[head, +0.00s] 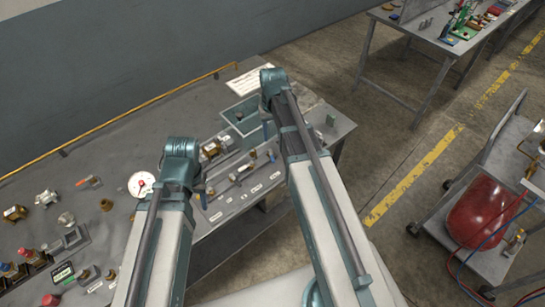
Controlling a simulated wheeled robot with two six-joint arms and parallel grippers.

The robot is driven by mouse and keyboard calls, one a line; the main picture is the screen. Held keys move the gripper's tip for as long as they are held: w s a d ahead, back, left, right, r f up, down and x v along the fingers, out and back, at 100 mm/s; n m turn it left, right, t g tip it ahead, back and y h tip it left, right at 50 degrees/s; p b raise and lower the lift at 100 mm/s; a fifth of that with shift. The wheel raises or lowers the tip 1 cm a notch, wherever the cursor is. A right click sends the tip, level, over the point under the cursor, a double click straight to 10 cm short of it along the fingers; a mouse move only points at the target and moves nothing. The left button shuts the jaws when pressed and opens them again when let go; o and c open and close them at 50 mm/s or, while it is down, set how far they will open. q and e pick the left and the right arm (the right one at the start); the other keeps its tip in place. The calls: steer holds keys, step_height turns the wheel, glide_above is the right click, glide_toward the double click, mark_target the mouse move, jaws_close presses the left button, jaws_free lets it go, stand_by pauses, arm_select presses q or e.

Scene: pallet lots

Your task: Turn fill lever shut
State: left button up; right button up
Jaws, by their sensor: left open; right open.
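A row of brass and steel valve fittings (242,173) with small white labels sits on the grey bench, between my two arms.
A grey-green open bin (242,113) stands behind the valves. A cart with a red tank (484,212) stands at right. The floor between is clear.

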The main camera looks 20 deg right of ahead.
mark_target(272, 158)
arm_select(q)
step_height(272, 158, down, 12)
steer(key=b, duration=1.1)
steer(key=shift+r, duration=0.1)
arm_select(e)
step_height(272, 158, down, 12)
steer(key=shift+r, duration=0.1)
jaws_close()
